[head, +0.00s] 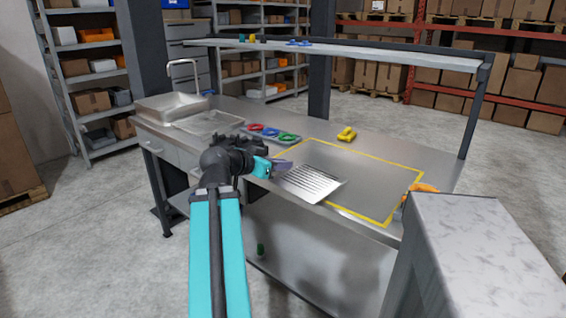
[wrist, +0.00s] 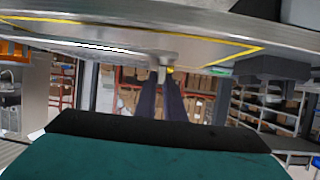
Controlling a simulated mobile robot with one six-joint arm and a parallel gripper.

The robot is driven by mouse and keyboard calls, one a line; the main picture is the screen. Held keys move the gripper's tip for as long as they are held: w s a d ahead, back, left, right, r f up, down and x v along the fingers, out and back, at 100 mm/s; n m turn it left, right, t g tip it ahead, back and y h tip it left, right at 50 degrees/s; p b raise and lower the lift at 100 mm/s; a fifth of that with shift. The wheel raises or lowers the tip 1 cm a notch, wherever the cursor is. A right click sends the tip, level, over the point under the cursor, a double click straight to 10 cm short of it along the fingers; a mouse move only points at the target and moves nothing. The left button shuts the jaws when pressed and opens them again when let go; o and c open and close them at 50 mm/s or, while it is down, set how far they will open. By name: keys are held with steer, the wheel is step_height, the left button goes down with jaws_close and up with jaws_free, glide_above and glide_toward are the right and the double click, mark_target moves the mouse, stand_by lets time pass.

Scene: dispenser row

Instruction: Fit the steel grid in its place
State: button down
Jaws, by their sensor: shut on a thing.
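The steel grid (head: 310,183) is a flat slotted metal plate near the front edge of the steel bench, over the left part of the yellow-outlined area. It looks slightly tilted; I cannot tell whether it touches the bench. My gripper (head: 283,166) is at its left edge, shut on it. In the wrist view the dark fingers (wrist: 162,82) close on a small grey metal part (wrist: 161,62); most of the grid is seen edge-on or hidden there. A shallow rectangular steel pan (head: 209,123) sits at the bench's left; whether it is the grid's place is unclear.
Coloured items (head: 270,133) lie in a row at the bench's middle. A yellow object (head: 347,134) lies at the back, an orange one (head: 424,187) at right. A raised shelf (head: 340,52) spans the bench.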

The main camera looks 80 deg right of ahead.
steer(key=shift+w, duration=0.1)
steer(key=shift+w+r, duration=0.1)
steer(key=shift+w, duration=0.3)
steer(key=w+a+n+t+p, duration=0.3)
steer(key=w+a, duration=0.4)
steer(key=w, duration=0.8)
steer(key=w+a+n+t+h, duration=0.1)
steer(key=w+a+n+t, duration=0.45)
steer(key=w, duration=0.95)
steer(key=w+a+n+t+p, duration=0.1)
steer(key=w+a+t+p, duration=0.1)
steer(key=w+a, duration=1)
steer(key=w+a+f+n+t+y+p, duration=0.25)
steer(key=w+a+n+t, duration=0.35)
steer(key=w+a, duration=1.15)
steer(key=w+a+r+n+t+y, duration=0.2)
steer(key=w+a+n+y, duration=0.2)
steer(key=a, duration=0.7)
steer(key=w+a+r+n+t+y, duration=0.2)
steer(key=w+a+n+y, duration=0.3)
steer(key=a, duration=0.7)
steer(key=shift+w+r+y, duration=0.3)
steer(key=shift+r+y, duration=0.2)
steer(key=shift+y, duration=0.05)
